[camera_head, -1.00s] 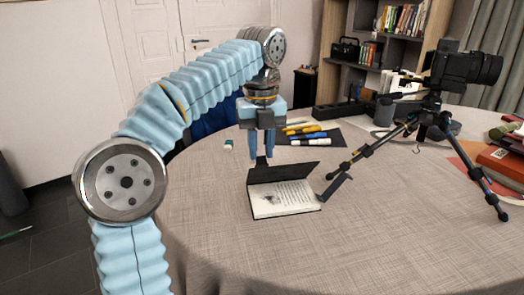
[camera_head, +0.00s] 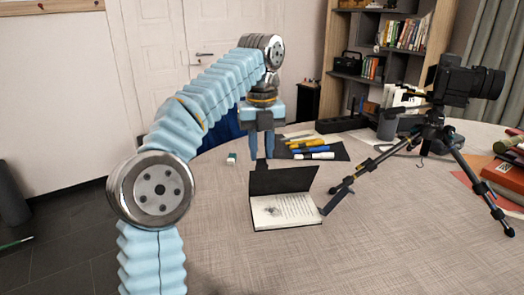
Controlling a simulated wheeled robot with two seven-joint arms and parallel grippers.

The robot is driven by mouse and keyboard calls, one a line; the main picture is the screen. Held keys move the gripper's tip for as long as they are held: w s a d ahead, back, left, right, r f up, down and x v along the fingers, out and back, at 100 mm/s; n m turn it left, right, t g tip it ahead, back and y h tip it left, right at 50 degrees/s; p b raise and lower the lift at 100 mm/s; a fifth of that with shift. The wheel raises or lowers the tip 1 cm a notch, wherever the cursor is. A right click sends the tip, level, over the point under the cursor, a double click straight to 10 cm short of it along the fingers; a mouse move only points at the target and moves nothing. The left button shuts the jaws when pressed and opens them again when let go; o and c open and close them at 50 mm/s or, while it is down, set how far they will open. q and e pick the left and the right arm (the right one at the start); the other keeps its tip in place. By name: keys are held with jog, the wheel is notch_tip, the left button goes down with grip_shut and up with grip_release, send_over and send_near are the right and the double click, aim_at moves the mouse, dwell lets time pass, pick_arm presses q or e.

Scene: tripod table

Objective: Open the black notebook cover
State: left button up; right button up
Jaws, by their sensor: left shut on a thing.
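The black notebook lies on the table with its printed white page (camera_head: 285,211) showing. Its black cover (camera_head: 283,181) is raised from the page and stands up along the far side, its inner face toward me. My left gripper (camera_head: 262,157) points down just behind the cover's top edge, near its left corner. It is shut on the cover's small black tab (camera_head: 261,165), which shows between the fingertips. The exact contact is small and hard to see. My right gripper is not in view.
A camera (camera_head: 466,83) on a tripod stands to the right, one leg foot close to the notebook's right edge. Pens (camera_head: 312,149) on a dark mat and a small eraser-like block (camera_head: 231,159) lie behind. The cloth in front of the notebook is clear.

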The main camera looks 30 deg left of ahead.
pick_arm(q)
jog(key=shift+w+a+r, duration=0.2)
jog(key=shift+w+a, duration=0.45)
jog(key=shift+w, duration=0.05)
jog(key=shift+w+a, duration=0.35)
grip_shut()
jog(key=shift+w+a+r, duration=0.15)
jog(key=shift+w+a, duration=0.1)
jog(key=shift+c, duration=1.4)
grip_release()
jog(key=o, duration=0.4)
jog(key=shift+c, duration=0.2)
